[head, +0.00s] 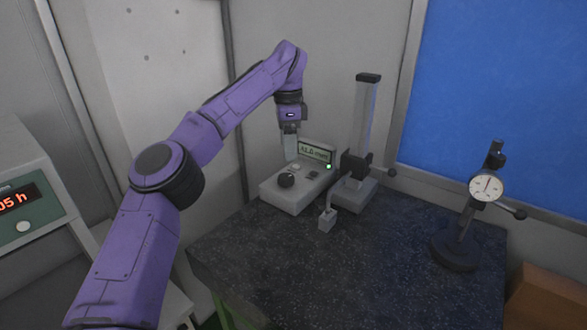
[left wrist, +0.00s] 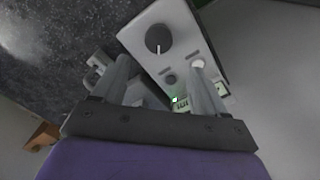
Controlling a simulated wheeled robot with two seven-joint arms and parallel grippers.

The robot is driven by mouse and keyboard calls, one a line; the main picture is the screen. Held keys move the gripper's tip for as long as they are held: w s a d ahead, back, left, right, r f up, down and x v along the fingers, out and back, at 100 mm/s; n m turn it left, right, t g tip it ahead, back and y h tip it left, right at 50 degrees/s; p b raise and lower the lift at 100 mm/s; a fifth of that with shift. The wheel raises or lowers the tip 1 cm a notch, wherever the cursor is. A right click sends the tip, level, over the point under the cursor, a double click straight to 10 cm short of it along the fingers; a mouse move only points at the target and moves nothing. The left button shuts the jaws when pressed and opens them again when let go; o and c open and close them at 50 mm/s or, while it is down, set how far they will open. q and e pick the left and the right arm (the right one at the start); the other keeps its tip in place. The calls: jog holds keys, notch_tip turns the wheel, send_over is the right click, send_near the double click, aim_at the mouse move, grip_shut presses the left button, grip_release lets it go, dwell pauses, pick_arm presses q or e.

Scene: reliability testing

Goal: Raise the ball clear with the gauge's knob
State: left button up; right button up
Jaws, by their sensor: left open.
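The gauge (head: 290,201) is a pale box on the dark tabletop, with a lit display (head: 316,152) and a green light. Its round dark knob (head: 286,180) is on the top face; the knob (left wrist: 158,38) also shows in the left wrist view, beyond the fingers. My left gripper (head: 291,155) hangs pointing down above the gauge, near the display. In the left wrist view the left gripper (left wrist: 164,72) is open and empty, its fingers apart. I cannot make out the ball; a stand (head: 366,115) with a thin arm reaches over a small grey block (head: 327,225). My right gripper is not in view.
A dial indicator (head: 486,187) on a round dark base stands at the right of the granite-like table (head: 350,285). A cabinet (head: 30,215) with a red display is at the left. A brown box (head: 548,298) is at the lower right. The table's front middle is clear.

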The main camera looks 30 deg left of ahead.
aim_at(286, 176)
pick_arm(q)
jog(key=f, duration=0.2)
jog(key=s+f, duration=0.1)
jog(key=shift+f, duration=0.4)
jog(key=f, duration=0.1)
jog(key=f+p, duration=0.1)
jog(key=f, duration=0.3)
jog(key=shift+w+a, duration=0.1)
jog(key=shift+w, duration=0.25)
jog(key=shift+s, duration=0.25)
jog(key=shift+c, duration=0.4)
jog(key=c, duration=1)
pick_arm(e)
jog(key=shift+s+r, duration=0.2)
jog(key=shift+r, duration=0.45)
